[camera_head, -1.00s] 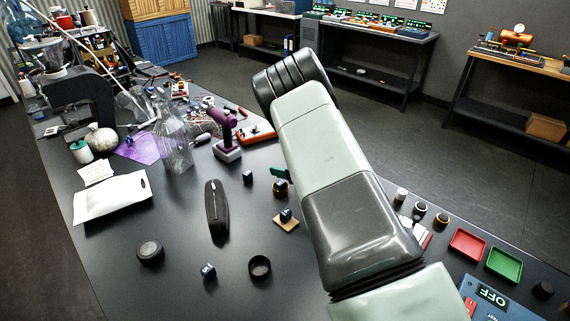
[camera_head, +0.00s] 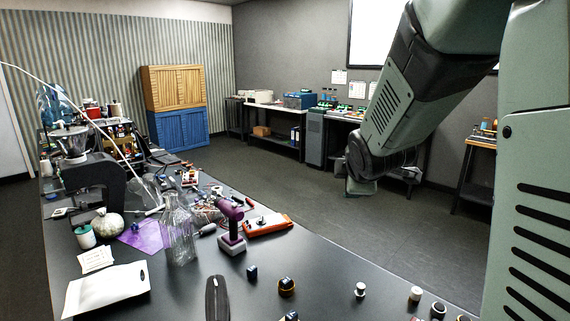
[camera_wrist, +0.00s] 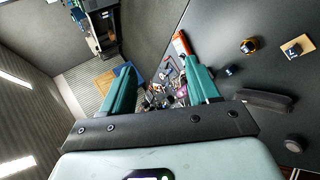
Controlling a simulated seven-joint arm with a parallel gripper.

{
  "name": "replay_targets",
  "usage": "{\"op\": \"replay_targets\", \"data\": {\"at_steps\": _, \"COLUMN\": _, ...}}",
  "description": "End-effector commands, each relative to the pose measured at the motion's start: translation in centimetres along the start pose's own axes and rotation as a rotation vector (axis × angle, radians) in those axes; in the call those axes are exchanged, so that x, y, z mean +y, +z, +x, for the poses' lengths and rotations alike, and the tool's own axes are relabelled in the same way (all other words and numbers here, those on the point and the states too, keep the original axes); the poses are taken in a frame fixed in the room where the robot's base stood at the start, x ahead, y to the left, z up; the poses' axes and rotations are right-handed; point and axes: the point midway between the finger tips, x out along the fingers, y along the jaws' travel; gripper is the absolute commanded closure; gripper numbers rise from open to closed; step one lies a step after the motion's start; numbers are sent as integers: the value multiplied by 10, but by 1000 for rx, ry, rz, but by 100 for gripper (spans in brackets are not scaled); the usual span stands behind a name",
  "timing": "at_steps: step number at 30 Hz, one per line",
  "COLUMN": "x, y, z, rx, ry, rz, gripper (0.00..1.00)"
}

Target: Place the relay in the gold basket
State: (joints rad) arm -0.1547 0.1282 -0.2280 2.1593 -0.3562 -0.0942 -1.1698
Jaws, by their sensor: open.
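My gripper (camera_wrist: 163,70) shows two teal fingers spread apart in the wrist view, with nothing held between them. In the head view my gripper (camera_head: 360,187) hangs in the air beyond the table's right side, partly hidden by the wrist. The gold woven basket (camera_head: 172,87) stands on a blue one at the back wall. It also shows in the wrist view (camera_wrist: 104,80), beside the left finger. I cannot tell which small part is the relay. Candidates are a dark blue block (camera_head: 252,272) on the table and another block (camera_wrist: 293,50) on a tan pad.
The blue basket (camera_head: 179,128) rests on the floor. The black table (camera_head: 340,270) carries a purple tool (camera_head: 232,225), a clear flask (camera_head: 178,232), an orange device (camera_head: 268,224) and a white pouch (camera_head: 105,288). Open floor lies between table and back benches (camera_head: 272,125).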

Motion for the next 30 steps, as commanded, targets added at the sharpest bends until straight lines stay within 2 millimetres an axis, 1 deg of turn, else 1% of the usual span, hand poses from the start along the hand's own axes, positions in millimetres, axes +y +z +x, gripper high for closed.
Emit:
{"op": "replay_targets", "data": {"at_steps": 1, "x": 0, "y": 3, "z": -29, "rx": -13, "ry": -20, "rz": 127, "gripper": 39}}
{"op": "replay_targets", "data": {"at_steps": 2, "x": -4, "y": 4, "z": -44, "rx": -23, "ry": -40, "rz": 209, "gripper": 39}}
{"op": "replay_targets", "data": {"at_steps": 3, "x": -10, "y": 5, "z": -64, "rx": -36, "ry": -68, "rz": 316, "gripper": 39}}
{"op": "replay_targets", "data": {"at_steps": 5, "x": -21, "y": 6, "z": -94, "rx": -57, "ry": -108, "rz": 473, "gripper": 39}}
{"op": "replay_targets", "data": {"at_steps": 6, "x": -29, "y": 6, "z": -114, "rx": -73, "ry": -134, "rz": 576, "gripper": 39}}
{"op": "replay_targets", "data": {"at_steps": 8, "x": -45, "y": 5, "z": -143, "rx": -98, "ry": -176, "rz": 726, "gripper": 39}}
{"op": "replay_targets", "data": {"at_steps": 9, "x": -56, "y": 4, "z": -163, "rx": -117, "ry": -202, "rz": 822, "gripper": 39}}
{"op": "replay_targets", "data": {"at_steps": 11, "x": -74, "y": 2, "z": -190, "rx": -148, "ry": -242, "rz": 961, "gripper": 39}}
{"op": "replay_targets", "data": {"at_steps": 12, "x": -86, "y": 0, "z": -207, "rx": -170, "ry": -266, "rz": 1043, "gripper": 39}}
{"op": "replay_targets", "data": {"at_steps": 15, "x": -115, "y": -5, "z": -241, "rx": -225, "ry": -318, "rz": 1220, "gripper": 39}}
{"op": "replay_targets", "data": {"at_steps": 18, "x": -137, "y": -8, "z": -264, "rx": -272, "ry": -354, "rz": 1340, "gripper": 39}}
{"op": "replay_targets", "data": {"at_steps": 21, "x": -150, "y": -11, "z": -276, "rx": -303, "ry": -375, "rz": 1408, "gripper": 39}}
{"op": "replay_targets", "data": {"at_steps": 24, "x": -156, "y": -12, "z": -280, "rx": -317, "ry": -383, "rz": 1435, "gripper": 39}}
{"op": "replay_targets", "data": {"at_steps": 30, "x": -156, "y": -12, "z": -280, "rx": -318, "ry": -384, "rz": 1436, "gripper": 39}}
